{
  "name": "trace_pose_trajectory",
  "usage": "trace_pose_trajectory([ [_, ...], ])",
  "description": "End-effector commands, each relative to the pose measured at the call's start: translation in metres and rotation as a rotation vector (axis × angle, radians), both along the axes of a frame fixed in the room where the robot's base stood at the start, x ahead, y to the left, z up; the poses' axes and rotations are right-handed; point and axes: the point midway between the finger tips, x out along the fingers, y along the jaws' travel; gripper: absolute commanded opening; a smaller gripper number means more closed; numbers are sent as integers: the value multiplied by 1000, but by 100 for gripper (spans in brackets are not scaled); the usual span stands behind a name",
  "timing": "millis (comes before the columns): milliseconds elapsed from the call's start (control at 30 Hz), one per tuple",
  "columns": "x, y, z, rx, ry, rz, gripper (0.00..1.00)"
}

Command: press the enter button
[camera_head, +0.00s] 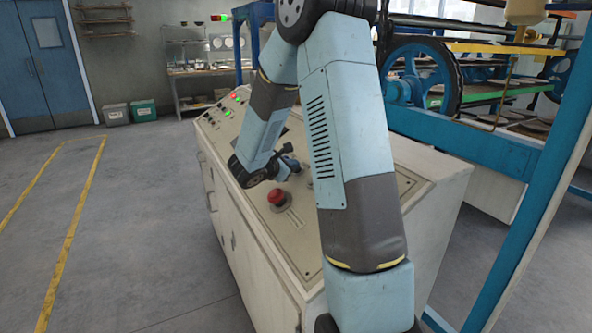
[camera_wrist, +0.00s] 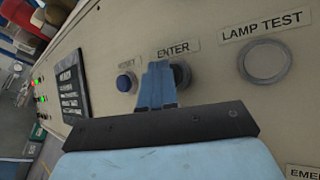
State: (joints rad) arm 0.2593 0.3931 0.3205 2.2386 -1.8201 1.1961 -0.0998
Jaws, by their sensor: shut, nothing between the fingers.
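The enter button (camera_wrist: 183,74) is a dark round button under the "ENTER" label on the cream control panel, seen in the wrist view. My gripper (camera_wrist: 158,72) is shut and empty, with its blue fingers in front of the panel. The fingers cover the left part of the enter button in this view. I cannot tell whether they touch it. In the head view my gripper (camera_head: 288,166) is low over the sloping panel top (camera_head: 312,230), and the enter button cannot be made out there.
A blue button (camera_wrist: 126,83) is left of enter, and a pale lamp test button (camera_wrist: 267,61) is to its right. A dark display (camera_wrist: 71,88) is further left. A red mushroom button (camera_head: 277,198) stands up from the panel near my gripper in the head view.

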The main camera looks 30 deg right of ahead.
Motion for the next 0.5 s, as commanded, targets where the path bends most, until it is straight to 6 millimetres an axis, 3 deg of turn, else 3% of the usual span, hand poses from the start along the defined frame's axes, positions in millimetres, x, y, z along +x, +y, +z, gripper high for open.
trace_pose_trajectory([
  [500, 0, 8, 13, 1, 0, 1, 0],
])
